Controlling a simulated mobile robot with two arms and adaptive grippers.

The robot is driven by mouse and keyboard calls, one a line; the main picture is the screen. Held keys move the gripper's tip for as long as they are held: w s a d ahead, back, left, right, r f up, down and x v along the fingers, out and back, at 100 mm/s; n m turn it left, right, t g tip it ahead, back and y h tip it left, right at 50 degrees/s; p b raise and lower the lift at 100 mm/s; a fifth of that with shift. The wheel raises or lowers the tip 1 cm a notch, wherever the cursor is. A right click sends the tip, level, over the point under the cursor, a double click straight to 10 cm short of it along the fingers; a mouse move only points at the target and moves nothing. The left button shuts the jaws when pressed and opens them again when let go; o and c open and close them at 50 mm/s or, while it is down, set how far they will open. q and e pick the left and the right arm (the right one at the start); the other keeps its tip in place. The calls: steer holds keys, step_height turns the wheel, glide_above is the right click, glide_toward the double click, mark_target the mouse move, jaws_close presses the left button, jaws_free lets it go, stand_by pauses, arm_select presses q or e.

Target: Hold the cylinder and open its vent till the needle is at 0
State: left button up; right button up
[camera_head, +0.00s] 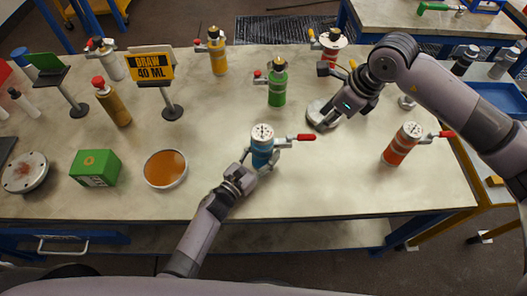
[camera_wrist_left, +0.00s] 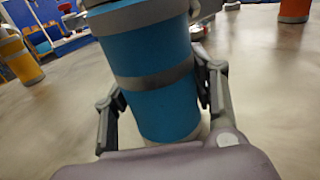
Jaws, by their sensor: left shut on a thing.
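The blue cylinder (camera_head: 262,150) stands upright near the middle of the bench, with a round white gauge (camera_head: 262,132) on top. Its needle is too small to read. A valve arm with a red lever (camera_head: 306,137) sticks out to its right. My left gripper (camera_head: 256,168) is shut around the cylinder body. In the left wrist view the fingers sit on both sides of the blue body (camera_wrist_left: 160,100); its top is cut off. My right gripper (camera_head: 326,92) is open and empty, up and right of the red lever.
A green cylinder (camera_head: 277,86) stands behind the blue one. An orange cylinder (camera_head: 401,146) with a gauge stands to the right. A dish of amber liquid (camera_head: 165,169), a green box (camera_head: 95,168) and a "DRAW 40 ML" sign (camera_head: 153,68) are left. The bench front between blue and orange is clear.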

arm_select(q)
jaws_close()
stand_by(0.4)
stand_by(0.9)
